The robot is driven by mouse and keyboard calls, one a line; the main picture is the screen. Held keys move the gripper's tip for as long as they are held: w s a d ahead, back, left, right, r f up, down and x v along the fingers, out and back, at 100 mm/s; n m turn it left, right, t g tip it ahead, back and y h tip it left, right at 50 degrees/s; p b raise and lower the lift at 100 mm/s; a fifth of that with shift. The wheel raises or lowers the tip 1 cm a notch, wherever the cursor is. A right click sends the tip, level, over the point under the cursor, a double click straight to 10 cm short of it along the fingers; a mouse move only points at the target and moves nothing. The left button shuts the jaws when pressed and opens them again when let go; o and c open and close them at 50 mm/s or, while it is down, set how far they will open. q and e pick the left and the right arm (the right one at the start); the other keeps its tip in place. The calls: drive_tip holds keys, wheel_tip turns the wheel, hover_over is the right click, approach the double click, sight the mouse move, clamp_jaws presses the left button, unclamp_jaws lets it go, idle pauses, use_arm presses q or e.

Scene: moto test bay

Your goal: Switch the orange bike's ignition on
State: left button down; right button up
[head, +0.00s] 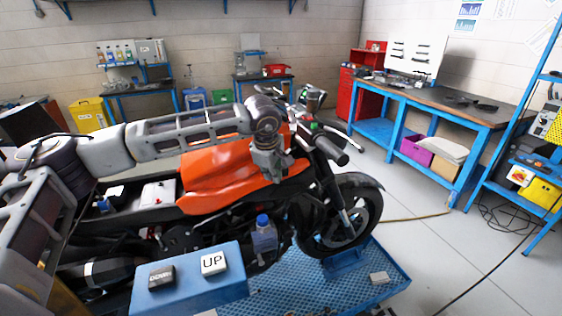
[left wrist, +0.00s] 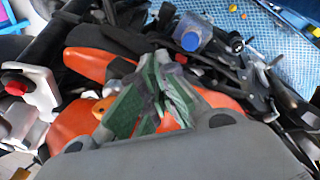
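The orange bike (head: 225,178) stands on a blue platform, its front wheel to the right. Its orange body also shows in the left wrist view (left wrist: 85,125). The near handlebar grip (head: 331,151) and small red and green parts (head: 314,127) sit at the front. I cannot make out the ignition itself. My left gripper (head: 268,172) points down over the front of the orange body, left of the handlebar. In the left wrist view its green-padded fingers (left wrist: 160,65) converge at the tips and look shut, with nothing visible between them. My right gripper is not in view.
A blue box with UP and DOWN buttons (head: 190,284) stands in front of the bike. A blue-capped bottle (head: 264,236) is by its side. The blue platform (head: 330,296) lies below. A blue workbench (head: 440,102) is at right, with open floor between.

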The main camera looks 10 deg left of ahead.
use_arm(q)
drive_tip(key=shift+w+a+r, duration=0.1)
drive_tip(key=shift+w+a, duration=0.1)
drive_tip(key=shift+a, duration=0.25)
drive_tip(key=shift+w+a+r, duration=0.1)
drive_tip(key=shift+w+a, duration=0.05)
drive_tip(key=shift+a, duration=0.3)
drive_tip(key=shift+d+r, duration=0.4)
drive_tip(key=shift+r, duration=0.2)
wheel_tip(320, 180, up, 8)
drive_tip(key=p, duration=0.3)
drive_tip(key=shift+s+f, duration=0.25)
drive_tip(key=shift+s, duration=0.05)
idle(0.7)
idle(0.6)
